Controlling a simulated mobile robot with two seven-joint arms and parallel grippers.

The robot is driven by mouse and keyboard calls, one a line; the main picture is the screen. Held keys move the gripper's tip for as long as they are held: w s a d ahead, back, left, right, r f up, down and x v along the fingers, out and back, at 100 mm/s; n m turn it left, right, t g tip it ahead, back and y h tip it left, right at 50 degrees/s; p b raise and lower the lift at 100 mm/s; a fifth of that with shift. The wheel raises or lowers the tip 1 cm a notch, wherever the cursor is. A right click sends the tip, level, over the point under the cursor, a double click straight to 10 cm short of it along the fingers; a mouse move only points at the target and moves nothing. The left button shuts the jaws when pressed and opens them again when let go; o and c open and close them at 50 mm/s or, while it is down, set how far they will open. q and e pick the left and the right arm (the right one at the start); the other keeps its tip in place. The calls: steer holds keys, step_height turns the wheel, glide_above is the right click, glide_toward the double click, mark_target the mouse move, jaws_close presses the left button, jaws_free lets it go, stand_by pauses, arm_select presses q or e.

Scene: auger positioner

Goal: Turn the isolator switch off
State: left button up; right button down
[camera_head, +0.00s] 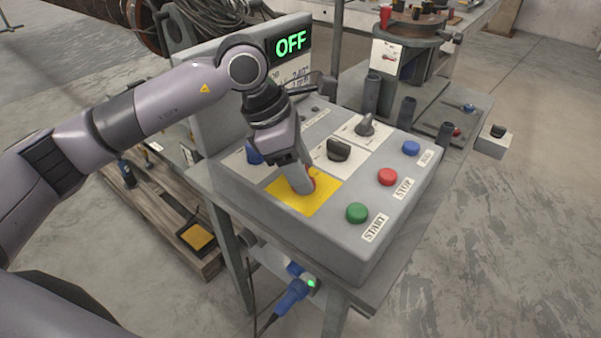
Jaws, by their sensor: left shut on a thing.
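My left gripper (300,188) reaches down onto the yellow plate (318,198) on the sloped grey control panel (256,203). It is shut on the isolator switch (312,183), of which only a little red shows beside the fingers. The switch's angle is hidden by the gripper. A display (290,43) behind the panel reads "OFF" in green letters. My right gripper is not in view.
Near the gripper are a black knob (338,149), a grey selector (365,125), a blue button (254,154), and green (357,213), red (387,176) and blue (411,148) buttons. A blue plug (292,296) sits below the panel.

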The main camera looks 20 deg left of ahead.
arm_select(q)
steer(key=n+t+b, duration=0.1)
steer(key=n+b, duration=0.1)
steer(key=n, duration=0.1)
steer(key=shift+s+f+n+y, duration=0.1)
steer(key=shift+f+n+y, duration=0.05)
steer(key=shift+n+y, duration=0.25)
steer(key=n+t+y+b, duration=0.1)
steer(key=n+b, duration=0.1)
steer(key=n, duration=0.1)
steer(key=shift+d+b, duration=0.1)
steer(key=shift+b, duration=0.3)
steer(key=shift+s+n+t+y+b, duration=0.1)
steer(key=shift+n+t+y+b, duration=0.35)
steer(key=shift+n+b, duration=0.85)
steer(key=shift+r+n+p, duration=0.2)
steer(key=shift+n+p, duration=0.15)
steer(key=shift+n, duration=0.25)
steer(key=o, duration=1)
steer(key=shift+o, duration=0.2)
steer(key=shift+r, duration=0.1)
